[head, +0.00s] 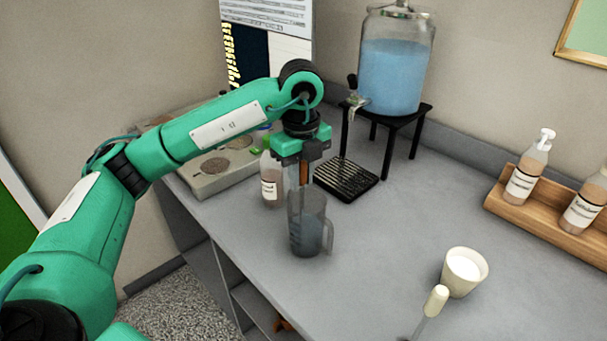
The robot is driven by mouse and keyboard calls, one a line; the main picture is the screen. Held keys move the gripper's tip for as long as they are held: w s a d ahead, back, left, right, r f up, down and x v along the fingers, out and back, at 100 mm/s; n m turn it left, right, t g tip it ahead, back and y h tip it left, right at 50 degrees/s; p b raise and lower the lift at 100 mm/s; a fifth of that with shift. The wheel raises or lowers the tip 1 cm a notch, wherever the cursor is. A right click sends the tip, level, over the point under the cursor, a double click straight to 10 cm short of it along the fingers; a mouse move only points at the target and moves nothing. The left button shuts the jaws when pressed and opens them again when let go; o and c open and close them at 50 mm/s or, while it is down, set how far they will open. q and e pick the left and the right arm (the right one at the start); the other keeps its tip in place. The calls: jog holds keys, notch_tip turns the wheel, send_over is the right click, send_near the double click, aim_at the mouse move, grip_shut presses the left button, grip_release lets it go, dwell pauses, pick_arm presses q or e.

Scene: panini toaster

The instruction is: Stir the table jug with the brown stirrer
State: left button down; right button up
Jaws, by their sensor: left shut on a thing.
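The table jug (308,232) is a grey see-through jug with a handle on its right, upright near the counter's front edge. My left gripper (300,184) points straight down just above the jug's mouth. It is shut on the brown stirrer (303,171), of which a short brown piece shows between the fingers. The stirrer's lower end is hidden, so I cannot tell how deep it reaches into the jug. My right gripper is not in view.
A labelled bottle (270,186) stands close behind the jug at left. A black drip tray (346,180) lies behind it, near the blue-filled dispenser (392,75) on its stand. A white cup (463,275) and a cream-handled utensil (435,302) are at right. The counter between is clear.

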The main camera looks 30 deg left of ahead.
pick_arm(q)
jog(key=shift+s+d+f, duration=0.1)
jog(key=shift+s, duration=0.6)
jog(key=shift+s+d, duration=0.15)
jog(key=shift+d, duration=0.6)
jog(key=shift+w+d, duration=0.45)
